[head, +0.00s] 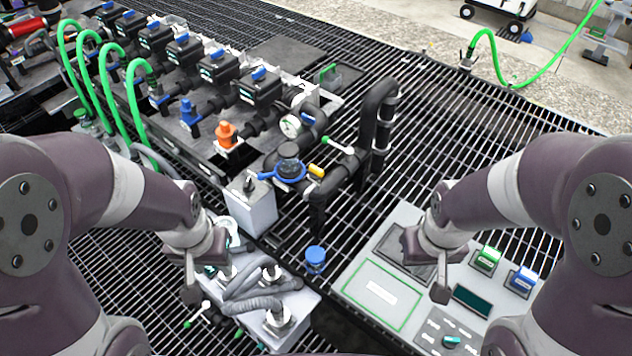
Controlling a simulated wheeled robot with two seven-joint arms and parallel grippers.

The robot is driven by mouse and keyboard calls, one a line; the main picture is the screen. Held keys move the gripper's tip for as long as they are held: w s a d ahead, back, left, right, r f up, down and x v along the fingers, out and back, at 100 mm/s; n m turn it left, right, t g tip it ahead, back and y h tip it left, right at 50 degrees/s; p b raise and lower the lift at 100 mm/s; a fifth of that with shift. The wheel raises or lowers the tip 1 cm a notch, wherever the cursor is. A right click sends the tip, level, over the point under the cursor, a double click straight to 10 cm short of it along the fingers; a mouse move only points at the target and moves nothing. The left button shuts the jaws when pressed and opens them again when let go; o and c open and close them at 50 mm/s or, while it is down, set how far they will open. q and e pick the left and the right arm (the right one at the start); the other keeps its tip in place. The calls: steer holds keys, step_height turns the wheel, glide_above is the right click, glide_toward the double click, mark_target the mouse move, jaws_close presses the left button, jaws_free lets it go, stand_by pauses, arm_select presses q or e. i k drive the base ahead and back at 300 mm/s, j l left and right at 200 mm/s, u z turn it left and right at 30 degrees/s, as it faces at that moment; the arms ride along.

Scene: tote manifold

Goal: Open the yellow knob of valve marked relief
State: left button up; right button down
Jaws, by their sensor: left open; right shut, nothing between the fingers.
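A small yellow knob (315,170) sticks out beside the blue-ringed valve (289,166) on the black pipework, near the middle of the head view. No marking reading relief is legible at this size. My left gripper (202,280) is open, below and left of the knob, over the grey hose block. My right gripper (440,288) is shut and empty, below and right of the knob, over the grey control panel. Both grippers are well apart from the yellow knob.
A white-handled lever (338,145) and a thick black upright pipe (378,115) stand right of the knob. A grey box (250,205) and a blue cap (315,258) are nearer me. A gauge (291,125) and orange fitting (226,134) lie behind left. The grating at right is fairly clear.

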mark_target(316, 172)
steer(key=i+l+u, duration=0.15)
steer(key=l+u, duration=0.15)
steer(key=i+l+u, duration=0.15)
steer(key=l+u, duration=0.2)
steer(key=i+l+u, duration=0.1)
steer(key=l+u, duration=0.2)
